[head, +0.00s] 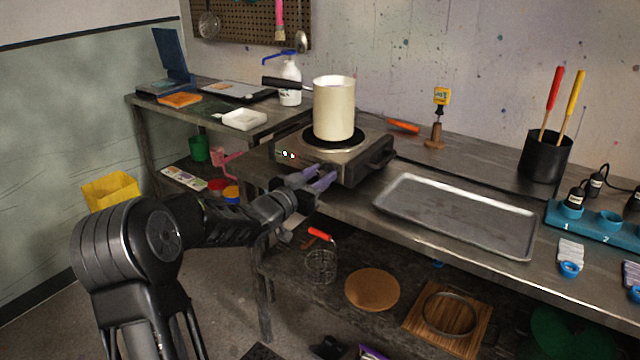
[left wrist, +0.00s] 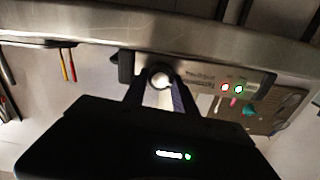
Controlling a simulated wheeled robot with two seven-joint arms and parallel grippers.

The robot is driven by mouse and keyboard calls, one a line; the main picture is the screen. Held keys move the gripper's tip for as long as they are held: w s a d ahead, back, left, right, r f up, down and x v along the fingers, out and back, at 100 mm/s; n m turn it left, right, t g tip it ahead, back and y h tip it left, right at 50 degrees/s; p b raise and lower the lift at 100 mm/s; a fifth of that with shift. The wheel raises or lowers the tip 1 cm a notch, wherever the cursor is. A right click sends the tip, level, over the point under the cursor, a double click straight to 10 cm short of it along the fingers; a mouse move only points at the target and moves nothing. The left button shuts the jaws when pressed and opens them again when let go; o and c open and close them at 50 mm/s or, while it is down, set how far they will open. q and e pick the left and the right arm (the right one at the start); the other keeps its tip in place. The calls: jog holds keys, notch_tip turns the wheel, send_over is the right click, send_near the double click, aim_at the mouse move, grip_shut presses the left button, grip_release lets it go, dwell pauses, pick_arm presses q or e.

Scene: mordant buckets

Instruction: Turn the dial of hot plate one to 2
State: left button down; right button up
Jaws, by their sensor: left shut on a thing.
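A hot plate (head: 349,160) with a metal body and black top stands on the steel bench, and a cream pot (head: 334,108) stands on it. The only hot plate seen bears no number I can read. In the left wrist view, its front panel (left wrist: 205,76) appears upside down, with a red and a green light. My left gripper (head: 323,175) is at the panel, its purple fingers pointing at it. In the left wrist view the fingers are closed around the pale round dial (left wrist: 160,79), one on each side. The dial's setting cannot be read. My right gripper is not in view.
A metal tray (head: 459,212) lies right of the hot plate. A black holder (head: 545,157) with red and yellow handled tools and a blue rack (head: 590,221) are farther right. A white bottle (head: 290,85) stands behind left. The lower shelf holds a whisk (head: 321,266) and a round cork mat (head: 372,289).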

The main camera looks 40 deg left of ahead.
pick_arm(q)
jog(key=m+b, duration=0.6)
jog(key=shift+d+f, duration=0.1)
jog(key=shift+f, duration=0.15)
jog(key=m+b, duration=0.3)
jog(key=shift+r+m+b, duration=0.1)
jog(key=shift+m+b, duration=0.45)
jog(key=shift+m, duration=0.45)
jog(key=c, duration=1)
grip_release()
jog(key=shift+s, duration=0.1)
